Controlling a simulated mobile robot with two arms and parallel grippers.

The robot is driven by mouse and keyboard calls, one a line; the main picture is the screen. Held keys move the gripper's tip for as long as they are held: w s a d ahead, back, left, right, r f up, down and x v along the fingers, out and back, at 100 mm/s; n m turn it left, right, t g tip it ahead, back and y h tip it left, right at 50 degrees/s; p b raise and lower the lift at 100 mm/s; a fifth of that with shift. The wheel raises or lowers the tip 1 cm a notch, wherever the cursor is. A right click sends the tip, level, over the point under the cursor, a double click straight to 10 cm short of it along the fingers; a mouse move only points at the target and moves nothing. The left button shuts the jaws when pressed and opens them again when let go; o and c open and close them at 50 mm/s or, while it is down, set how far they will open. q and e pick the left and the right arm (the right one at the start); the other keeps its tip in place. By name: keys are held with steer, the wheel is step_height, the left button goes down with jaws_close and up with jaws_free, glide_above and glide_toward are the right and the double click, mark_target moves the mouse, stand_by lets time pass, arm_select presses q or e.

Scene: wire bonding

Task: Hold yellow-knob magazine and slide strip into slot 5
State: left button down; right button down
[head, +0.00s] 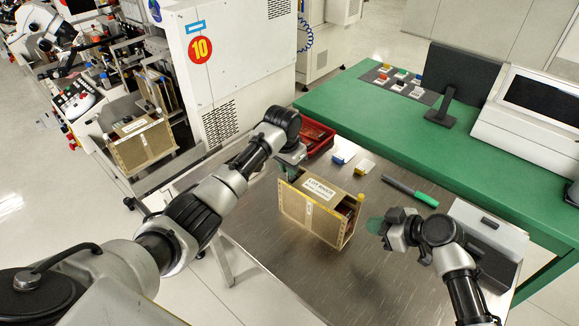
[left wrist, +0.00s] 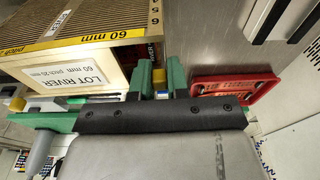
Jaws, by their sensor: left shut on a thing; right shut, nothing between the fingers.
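The tan magazine (head: 305,218) stands on the steel table with a white LOT RIVER label on top. My right gripper (head: 376,226) is shut and empty, just right of the magazine. I cannot make out a separate strip or slot 5.
A red tray (head: 318,137) lies behind the left gripper, also in the left wrist view (left wrist: 236,88). Blue-white (head: 343,157) and yellow-white (head: 364,167) blocks, a green-handled tool (head: 412,191) and a grey box (head: 487,232) are around. The table front is clear.

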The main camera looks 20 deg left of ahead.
arm_select(q)
steer(key=c, duration=1)
jaws_free()
steer(key=shift+c, duration=0.2)
step_height(320, 180, up, 12)
steer(key=s, duration=0.1)
steer(key=shift+s+a, duration=0.25)
steer(key=shift+s, duration=0.1)
steer(key=shift+f, duration=0.1)
